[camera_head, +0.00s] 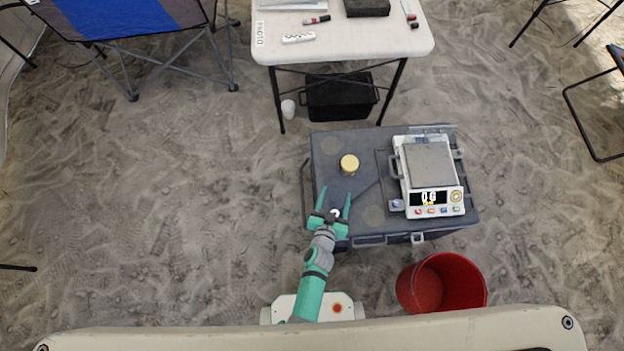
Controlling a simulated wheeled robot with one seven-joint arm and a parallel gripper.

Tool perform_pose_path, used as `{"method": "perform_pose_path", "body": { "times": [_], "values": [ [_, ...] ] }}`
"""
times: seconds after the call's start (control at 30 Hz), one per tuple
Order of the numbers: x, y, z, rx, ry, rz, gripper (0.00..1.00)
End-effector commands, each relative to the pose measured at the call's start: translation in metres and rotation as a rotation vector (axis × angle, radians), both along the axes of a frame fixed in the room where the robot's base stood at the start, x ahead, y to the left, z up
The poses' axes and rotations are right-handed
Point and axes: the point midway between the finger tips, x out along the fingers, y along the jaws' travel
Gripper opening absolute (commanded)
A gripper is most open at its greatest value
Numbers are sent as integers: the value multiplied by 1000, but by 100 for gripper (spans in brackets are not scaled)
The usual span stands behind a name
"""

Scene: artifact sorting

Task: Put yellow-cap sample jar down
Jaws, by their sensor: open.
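The yellow-cap sample jar (349,164) stands upright on the left part of the grey case top (330,178). Its cap faces the camera and hides most of its body. My gripper (334,190) is open, with its two green fingers pointing toward the jar from the near side. The fingertips are a little short of the jar in the picture, and nothing is between them. I cannot tell the height of the fingers above the case top.
A white scale (435,201) showing 0.0 sits on the case's right side. A red bucket (442,284) stands on the sand in front right. A white table (345,45) with markers is behind, with a black crate (340,98) under it. A blue folding chair (130,18) is back left.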

Motion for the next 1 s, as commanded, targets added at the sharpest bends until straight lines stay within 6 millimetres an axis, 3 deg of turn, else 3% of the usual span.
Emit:
{"method": "perform_pose_path", "body": {
  "times": [0.03,0.2,0.37,0.6,0.8,1.0],
  "values": [
    [-19,14,9,2,-2,15,60],
    [-74,48,55,-1,-29,67,60],
    [-123,69,108,-6,-53,121,60],
    [-183,89,201,-20,-87,214,60],
    [-211,97,273,-27,-115,289,60],
    [-220,101,308,-33,-128,326,60]
  ]
}}
